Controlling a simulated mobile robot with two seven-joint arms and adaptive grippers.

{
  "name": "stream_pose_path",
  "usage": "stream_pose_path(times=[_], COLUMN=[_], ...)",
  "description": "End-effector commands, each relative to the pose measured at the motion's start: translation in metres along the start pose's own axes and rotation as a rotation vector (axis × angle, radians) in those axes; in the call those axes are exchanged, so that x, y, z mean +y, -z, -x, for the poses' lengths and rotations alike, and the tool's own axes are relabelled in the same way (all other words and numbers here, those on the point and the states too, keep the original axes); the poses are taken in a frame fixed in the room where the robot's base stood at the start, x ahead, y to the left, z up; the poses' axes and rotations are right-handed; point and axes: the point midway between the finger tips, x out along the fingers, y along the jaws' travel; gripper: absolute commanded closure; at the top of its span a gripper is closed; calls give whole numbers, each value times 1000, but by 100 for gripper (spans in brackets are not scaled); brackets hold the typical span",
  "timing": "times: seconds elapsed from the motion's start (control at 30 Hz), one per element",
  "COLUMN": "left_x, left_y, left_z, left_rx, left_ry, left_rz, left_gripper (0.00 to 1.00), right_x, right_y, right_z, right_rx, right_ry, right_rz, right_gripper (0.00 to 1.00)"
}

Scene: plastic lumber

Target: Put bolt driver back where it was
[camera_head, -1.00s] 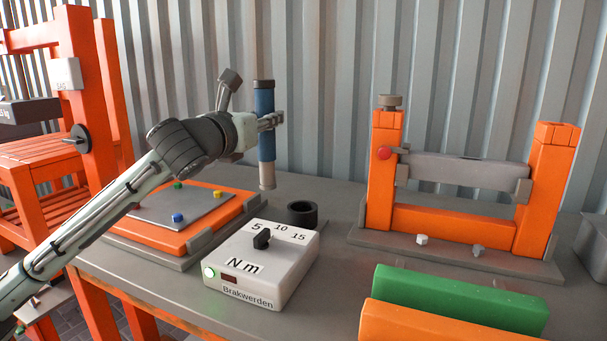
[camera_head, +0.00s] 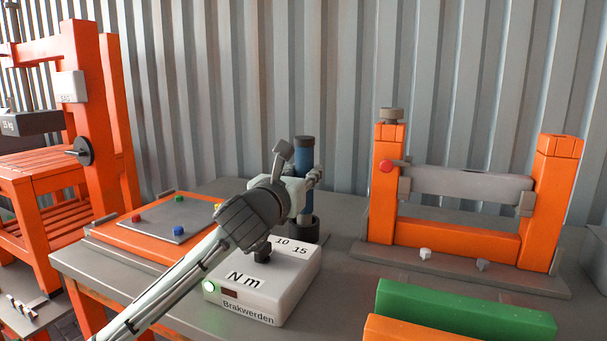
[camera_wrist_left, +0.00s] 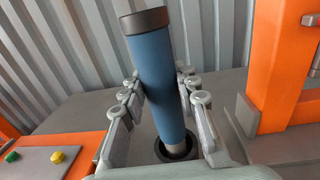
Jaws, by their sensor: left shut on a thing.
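The bolt driver (camera_head: 304,164) is a blue cylinder with dark ends, held upright. My left gripper (camera_head: 312,177) is shut on it in the head view. In the left wrist view the bolt driver (camera_wrist_left: 158,75) stands between the fingers of my left gripper (camera_wrist_left: 160,98). The black round holder (camera_head: 303,226) is on the table beneath the driver. In the left wrist view the driver's lower end overlaps the opening of the holder (camera_wrist_left: 190,155). I cannot tell how deep the tip sits. My right gripper is not in view.
A white torque box (camera_head: 262,285) with a black knob stands in front of the holder. An orange board with a grey plate (camera_head: 175,222) lies left. An orange frame (camera_head: 450,240) with a grey bar stands right. Green (camera_head: 465,310) and orange planks lie at the front right.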

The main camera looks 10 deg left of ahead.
Motion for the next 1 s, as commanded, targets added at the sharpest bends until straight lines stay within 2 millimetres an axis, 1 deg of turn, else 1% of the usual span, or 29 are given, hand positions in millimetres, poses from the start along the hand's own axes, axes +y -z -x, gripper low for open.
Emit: stream_pose_path(times=[0.03, 0.23, 0.27, 0.4, 0.43, 0.67, 0.77, 0.87, 0.97, 1.0], left_x=[0, 0, 0, 0, 0, 0, 0, 0, 0, 0], left_y=[-3, 0, 2, 2, 2, 2, -1, 0, 0, 0], left_z=[0, 0, 0, 0, 0, 0, 0, 11, 29, 38], left_rx=[-5, -4, 0, 0, 0, 0, -1, 0, 0, 0], left_ry=[0, 0, 0, 0, 0, 0, 1, 1, 1, 1], left_rz=[0, 0, 0, 1, 1, 1, 1, -1, -3, -3], left_gripper=[100, 100, 69, 51, 49, 49, 49, 49, 49, 49], right_x=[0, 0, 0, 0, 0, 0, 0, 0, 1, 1], right_y=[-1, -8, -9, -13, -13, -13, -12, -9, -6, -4], right_z=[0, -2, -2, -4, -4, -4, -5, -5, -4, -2], right_rx=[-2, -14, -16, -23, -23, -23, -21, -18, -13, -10], right_ry=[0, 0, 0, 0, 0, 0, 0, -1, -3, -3], right_rz=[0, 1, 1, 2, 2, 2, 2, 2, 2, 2], right_gripper=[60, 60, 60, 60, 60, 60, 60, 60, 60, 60])
